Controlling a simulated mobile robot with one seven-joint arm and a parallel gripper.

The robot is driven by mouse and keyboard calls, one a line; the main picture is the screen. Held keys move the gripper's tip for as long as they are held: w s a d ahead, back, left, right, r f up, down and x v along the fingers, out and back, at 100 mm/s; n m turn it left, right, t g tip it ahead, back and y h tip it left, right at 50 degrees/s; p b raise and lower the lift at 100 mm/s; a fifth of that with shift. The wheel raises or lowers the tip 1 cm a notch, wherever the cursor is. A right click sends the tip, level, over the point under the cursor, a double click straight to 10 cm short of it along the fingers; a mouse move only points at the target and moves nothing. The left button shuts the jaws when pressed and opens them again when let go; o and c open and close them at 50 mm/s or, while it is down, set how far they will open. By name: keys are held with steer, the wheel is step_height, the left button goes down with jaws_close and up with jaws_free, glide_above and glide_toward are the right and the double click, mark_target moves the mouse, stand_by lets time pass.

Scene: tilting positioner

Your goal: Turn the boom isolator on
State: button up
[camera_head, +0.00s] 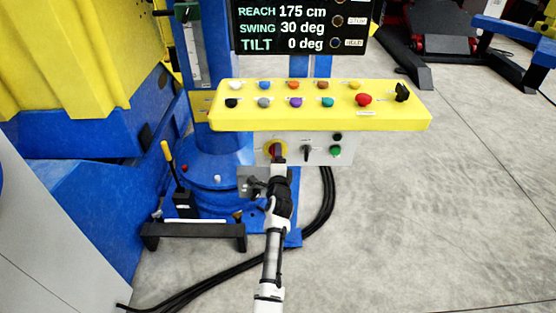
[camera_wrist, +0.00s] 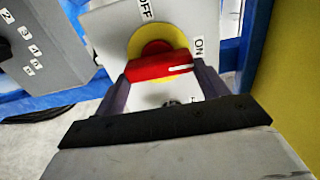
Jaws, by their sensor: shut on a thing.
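The boom isolator is a red rotary handle (camera_wrist: 150,68) on a round yellow plate (camera_wrist: 176,40), on a pale panel with OFF and ON labels. In the wrist view, the handle's white mark points right, towards the ON label (camera_wrist: 199,47) and slightly below it. The OFF label (camera_wrist: 146,10) is at the top. My gripper (camera_wrist: 163,84) is shut on the handle, one finger at each end. In the head view, the isolator (camera_head: 269,147) is at the left of the panel under the yellow console, and my gripper (camera_head: 278,165) partly covers it.
A black switch (camera_head: 307,151) and green button (camera_head: 336,150) sit right of the isolator. The yellow console (camera_head: 420,118) with several coloured knobs overhangs the panel. A blue column base stands left, with black cables below.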

steer(key=o, duration=1)
steer(key=s+p, duration=0.1)
steer(key=s, duration=1.3)
steer(key=shift+w, duration=0.1)
